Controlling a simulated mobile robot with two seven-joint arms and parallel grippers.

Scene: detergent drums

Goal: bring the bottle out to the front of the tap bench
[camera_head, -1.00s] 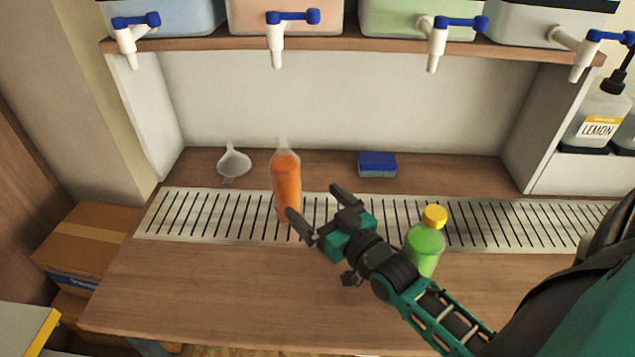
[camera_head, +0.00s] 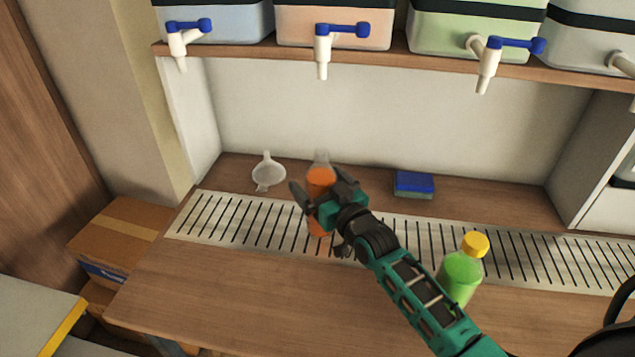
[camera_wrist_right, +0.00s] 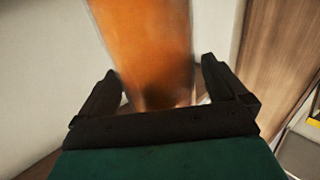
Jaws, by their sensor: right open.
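A clear bottle of orange liquid (camera_head: 320,176) stands upright on the slotted metal strip of the tap bench (camera_head: 230,290). My right gripper (camera_head: 320,192) is at the bottle, in front of its middle part in the head view. In the right wrist view the orange bottle (camera_wrist_right: 145,45) rises between the two open fingers of the right gripper (camera_wrist_right: 168,90), with a gap at the finger on the right. Contact with the bottle cannot be made out. A green bottle with a yellow cap (camera_head: 461,275) stands to the right, behind my forearm. My left gripper is not in view.
A white funnel (camera_head: 268,174) lies left of the orange bottle, and a blue sponge (camera_head: 414,184) lies to its right at the back. Taps (camera_head: 322,50) hang from the shelf above. Cardboard boxes (camera_head: 120,235) stand left of the bench. The front left bench top is clear.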

